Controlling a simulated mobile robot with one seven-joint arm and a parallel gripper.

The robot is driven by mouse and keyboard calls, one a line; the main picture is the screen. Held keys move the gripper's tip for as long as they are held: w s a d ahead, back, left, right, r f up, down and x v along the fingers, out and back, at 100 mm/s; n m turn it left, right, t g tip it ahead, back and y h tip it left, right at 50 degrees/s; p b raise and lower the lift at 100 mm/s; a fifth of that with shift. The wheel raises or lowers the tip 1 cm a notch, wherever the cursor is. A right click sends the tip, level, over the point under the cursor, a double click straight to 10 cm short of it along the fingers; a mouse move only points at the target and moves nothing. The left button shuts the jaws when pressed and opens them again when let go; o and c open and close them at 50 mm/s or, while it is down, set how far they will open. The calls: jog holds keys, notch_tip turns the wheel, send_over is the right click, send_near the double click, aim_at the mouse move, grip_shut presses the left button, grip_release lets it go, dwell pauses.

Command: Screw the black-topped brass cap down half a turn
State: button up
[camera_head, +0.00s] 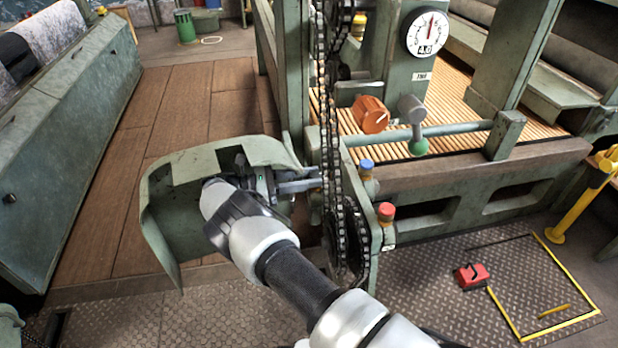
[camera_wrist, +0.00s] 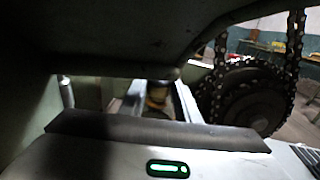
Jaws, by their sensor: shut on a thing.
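My gripper (camera_head: 312,181) reaches under the bent green guard (camera_head: 215,158), its fingers pointing right toward the chain side. In the wrist view, a small brass piece (camera_wrist: 156,98) with a dark upper part sits between the two pale fingers; it looks like the black-topped brass cap. The fingers are shut on it. The guard's edge shades it from above, and its lower part is hidden. In the head view I cannot make out this cap behind the guard, fingers and chain.
A chain (camera_head: 328,120) and its sprocket (camera_head: 348,245) stand close right of my gripper; the sprocket also shows in the wrist view (camera_wrist: 245,95). A blue-topped cap (camera_head: 366,166) and a red-topped cap (camera_head: 386,211) are farther right. An orange knob (camera_head: 369,114) is above.

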dwell(0.4)
jog(key=o, duration=0.8)
jog(key=shift+c, duration=0.2)
jog(key=shift+s+n+t, duration=0.1)
jog(key=shift+n+t, duration=0.2)
jog(key=shift+t, duration=0.2)
